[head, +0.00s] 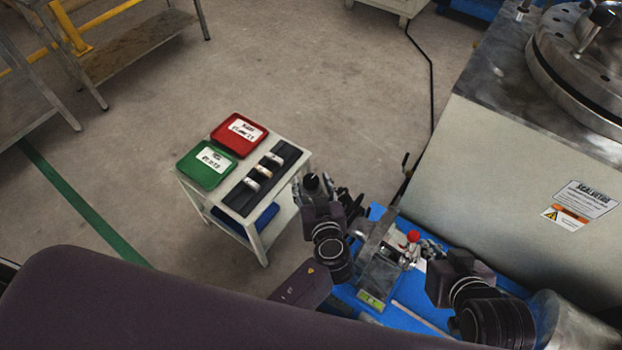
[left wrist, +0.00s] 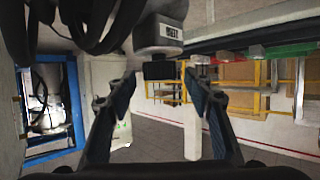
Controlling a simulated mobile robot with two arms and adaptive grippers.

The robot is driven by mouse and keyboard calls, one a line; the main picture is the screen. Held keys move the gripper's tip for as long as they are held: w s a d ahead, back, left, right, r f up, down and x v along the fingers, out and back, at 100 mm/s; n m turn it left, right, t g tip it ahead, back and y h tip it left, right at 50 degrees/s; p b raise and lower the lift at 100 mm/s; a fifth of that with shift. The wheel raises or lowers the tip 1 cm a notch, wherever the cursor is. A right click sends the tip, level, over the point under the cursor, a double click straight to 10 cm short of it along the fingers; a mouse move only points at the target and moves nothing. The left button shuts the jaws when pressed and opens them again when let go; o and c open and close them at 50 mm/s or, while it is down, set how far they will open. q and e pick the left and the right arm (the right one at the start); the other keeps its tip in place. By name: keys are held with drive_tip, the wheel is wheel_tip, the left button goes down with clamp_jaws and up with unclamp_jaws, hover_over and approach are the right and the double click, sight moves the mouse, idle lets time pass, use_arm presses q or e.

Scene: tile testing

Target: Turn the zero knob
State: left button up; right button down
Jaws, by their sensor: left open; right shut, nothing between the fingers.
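A metal testing device (head: 378,272) with a red ball-shaped part (head: 413,236) stands on the blue table top. In the left wrist view, a grey rounded housing with a small label (left wrist: 160,31) hangs at the top, with a short black knob (left wrist: 159,70) below it. This looks like the zero knob, but I cannot read the label. My left gripper (head: 349,203) is open beside the device; in the left wrist view its two fingers (left wrist: 163,88) stand apart on either side of the knob, not visibly touching it. My right gripper (head: 431,250) is shut and empty right of the red part.
A small white trolley (head: 258,238) at left carries a red tray (head: 239,134), a green tray (head: 207,165) and a black rack (head: 243,200) with tiles. A large machine (head: 510,150) stands close on the right. Open floor lies beyond the trolley.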

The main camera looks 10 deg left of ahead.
use_arm(q)
drive_tip(key=shift+x, duration=1.1)
use_arm(e)
drive_tip(key=shift+w+a+r+t, duration=0.25)
drive_tip(key=shift+w+r+t, duration=0.15)
drive_tip(key=shift+w+r, duration=0.3)
use_arm(q)
drive_tip(key=shift+c, duration=0.3)
use_arm(e)
drive_tip(key=shift+f, duration=0.1)
use_arm(q)
drive_tip(key=c, duration=1.1)
